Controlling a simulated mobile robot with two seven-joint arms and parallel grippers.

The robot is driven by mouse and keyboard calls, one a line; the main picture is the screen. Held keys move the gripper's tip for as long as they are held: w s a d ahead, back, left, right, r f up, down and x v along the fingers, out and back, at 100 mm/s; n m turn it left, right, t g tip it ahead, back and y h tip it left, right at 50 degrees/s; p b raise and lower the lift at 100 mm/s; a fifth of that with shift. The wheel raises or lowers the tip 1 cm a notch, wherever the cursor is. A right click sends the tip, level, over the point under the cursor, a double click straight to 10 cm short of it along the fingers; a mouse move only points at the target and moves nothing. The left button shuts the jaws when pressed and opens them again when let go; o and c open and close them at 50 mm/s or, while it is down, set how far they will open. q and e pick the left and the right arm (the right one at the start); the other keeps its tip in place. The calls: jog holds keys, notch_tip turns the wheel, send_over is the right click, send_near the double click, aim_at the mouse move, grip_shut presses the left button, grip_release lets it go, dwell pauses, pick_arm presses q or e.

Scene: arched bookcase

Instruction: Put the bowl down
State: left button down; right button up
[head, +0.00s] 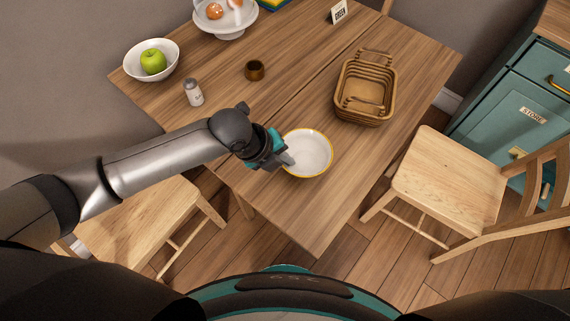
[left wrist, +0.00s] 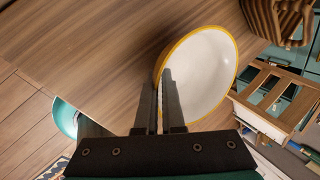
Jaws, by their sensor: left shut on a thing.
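The white bowl with a yellow rim (head: 310,155) is over the near part of the wooden table (head: 300,220) in the head view. My left gripper (head: 286,159) is shut on the bowl's left rim. In the left wrist view the bowl (left wrist: 208,75) shows with its rim between the two fingers (left wrist: 160,105). Whether the bowl's base touches the table or hangs just above it, I cannot tell. My right gripper is not in view.
A wicker basket (head: 365,90) stands behind and right of the bowl. A brown cup (head: 255,70), a shaker (head: 193,93) and a white bowl with a green apple (head: 152,62) stand farther back. Wooden chairs (head: 450,175) flank the table. The table's near corner is clear.

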pick_arm(q)
notch_tip(320, 180, down, 2)
jog(key=shift+f, duration=0.15)
jog(key=c, duration=1.5)
grip_release()
jog(key=shift+f, duration=0.1)
jog(key=o, duration=0.5)
jog(key=shift+c, duration=0.2)
jog(key=p+v, duration=0.3)
jog(key=v, duration=0.9)
jog(key=shift+r, duration=0.2)
